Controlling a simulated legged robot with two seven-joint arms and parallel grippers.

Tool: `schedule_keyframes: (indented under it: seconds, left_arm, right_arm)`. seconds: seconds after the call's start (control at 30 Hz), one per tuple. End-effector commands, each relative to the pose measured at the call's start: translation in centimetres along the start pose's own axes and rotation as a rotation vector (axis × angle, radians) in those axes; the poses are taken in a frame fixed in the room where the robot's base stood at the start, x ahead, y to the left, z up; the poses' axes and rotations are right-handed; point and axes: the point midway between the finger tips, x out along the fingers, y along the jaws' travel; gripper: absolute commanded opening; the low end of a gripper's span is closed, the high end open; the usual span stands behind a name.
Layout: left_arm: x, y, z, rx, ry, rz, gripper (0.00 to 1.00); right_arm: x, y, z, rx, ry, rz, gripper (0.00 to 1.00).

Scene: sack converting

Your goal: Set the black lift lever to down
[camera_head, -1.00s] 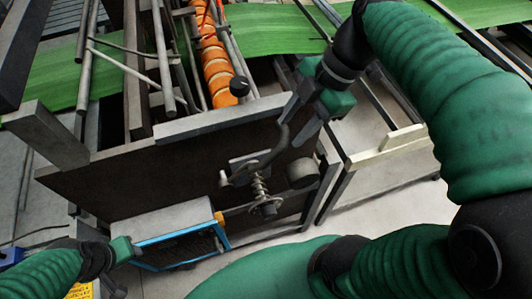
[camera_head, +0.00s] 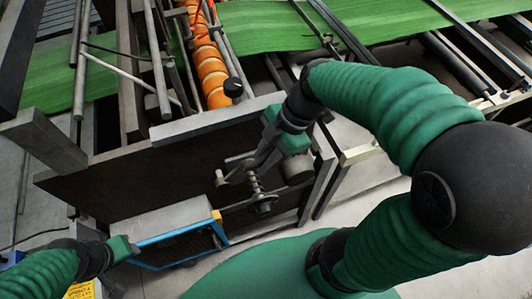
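A dark curved lever (camera_head: 237,172) rises from a spring mechanism (camera_head: 257,190) on the front of the dark machine panel. It appears to be the lift lever. My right gripper (camera_head: 266,150) is at the lever's upper part, pointing down and left. Its fingers overlap the lever, and I cannot tell whether they touch or grip it. A black ball knob (camera_head: 233,87) stands on a rod above the panel's top edge, apart from the gripper. My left gripper (camera_head: 128,251) is low at the left, beside a blue-framed box; its finger gap is not clear.
The dark panel (camera_head: 130,183) has a grey top rail (camera_head: 215,120). The blue-framed box (camera_head: 170,222) juts out below it. A grey cylinder (camera_head: 297,171) sits right of the mechanism. Orange rollers (camera_head: 211,68) and green sheet (camera_head: 260,28) lie behind. Floor is clear at lower right.

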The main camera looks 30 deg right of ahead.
Motion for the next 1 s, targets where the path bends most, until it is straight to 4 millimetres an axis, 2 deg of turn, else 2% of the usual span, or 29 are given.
schedule_keyframes:
  seconds: [0.03,0.17,1.0]
  left_arm:
    - [0.0,0.0,0.0,0.0,0.0,0.0,0.41]
    - [0.0,0.0,0.0,0.0,0.0,0.0,0.41]
    - [-0.02,0.0,0.0,0.0,0.0,0.0,0.41]
  right_arm:
    - [0.0,0.01,0.0,0.0,0.0,0.0,0.15]
    - [-0.02,0.02,0.0,0.0,0.0,0.0,0.0]
    - [-0.09,0.09,-0.03,-0.002,0.0,0.002,0.0]
